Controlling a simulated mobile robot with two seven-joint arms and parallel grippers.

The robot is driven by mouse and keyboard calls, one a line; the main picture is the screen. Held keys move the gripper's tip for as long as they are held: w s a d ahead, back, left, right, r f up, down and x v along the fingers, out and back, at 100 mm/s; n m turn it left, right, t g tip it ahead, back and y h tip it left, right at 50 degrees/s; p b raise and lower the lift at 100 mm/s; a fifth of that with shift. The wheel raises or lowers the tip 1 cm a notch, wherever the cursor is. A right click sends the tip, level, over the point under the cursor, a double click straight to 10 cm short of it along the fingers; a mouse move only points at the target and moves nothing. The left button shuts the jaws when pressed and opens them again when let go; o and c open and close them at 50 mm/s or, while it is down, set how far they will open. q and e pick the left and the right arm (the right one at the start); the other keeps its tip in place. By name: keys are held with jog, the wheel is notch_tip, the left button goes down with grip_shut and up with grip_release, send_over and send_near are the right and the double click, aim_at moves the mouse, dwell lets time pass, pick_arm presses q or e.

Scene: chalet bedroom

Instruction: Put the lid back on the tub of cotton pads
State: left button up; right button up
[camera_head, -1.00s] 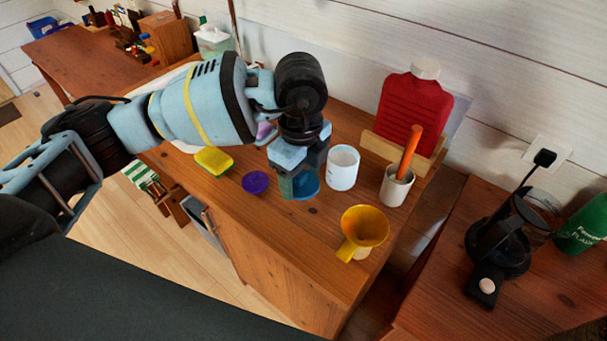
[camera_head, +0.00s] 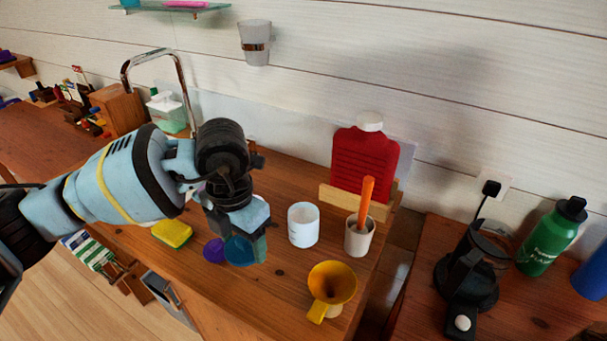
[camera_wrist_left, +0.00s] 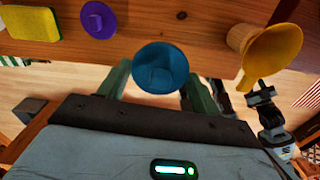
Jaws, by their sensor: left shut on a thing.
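My left gripper (camera_head: 238,248) is shut on a teal round lid (camera_wrist_left: 161,68), which also shows in the head view (camera_head: 239,252). The lid appears held above the wooden counter near its front edge; the exact height is hard to tell. A white open-topped tub (camera_head: 303,226) stands upright to the right of the gripper, apart from it. Its contents are not clear. A purple round lid with a knob (camera_head: 213,250) lies on the counter just left of the held lid. In the wrist view, part of what may be my right gripper (camera_wrist_left: 262,97) shows small at the right.
A yellow funnel (camera_head: 332,284) is at the counter's front right. A beige cup with an orange handle (camera_head: 360,238) stands right of the tub, before a red bottle (camera_head: 365,163). A yellow-green sponge (camera_head: 172,233) lies left. A faucet (camera_head: 157,55) stands behind my arm.

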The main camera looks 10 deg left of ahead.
aim_at(228, 253)
pick_arm(q)
jog(key=m, duration=0.4)
jog(key=shift+s+a+r, duration=0.15)
jog(key=shift+s+a, duration=0.05)
jog(key=shift+a, duration=0.15)
jog(key=m, duration=0.3)
jog(key=shift+s+a+r+m, duration=0.1)
jog(key=shift+s+a+m, duration=0.1)
jog(key=shift+a+m, duration=0.15)
jog(key=m, duration=0.4)
jog(key=shift+s+a+r, duration=0.15)
jog(key=shift+s+a, duration=0.05)
jog(key=shift+a, duration=0.05)
jog(key=m, duration=0.3)
jog(key=shift+s+a+r+m, duration=0.1)
jog(key=shift+s+a+m, duration=0.15)
jog(key=shift+m, duration=0.1)
jog(key=m, duration=0.5)
jog(key=s+a+m, duration=0.1)
jog(key=m, duration=0.4)
jog(key=a+r+m, duration=0.1)
jog(key=m, duration=0.4)
jog(key=shift+s+a+m, duration=0.15)
jog(key=shift+s+m, duration=0.15)
jog(key=shift+s, duration=0.05)
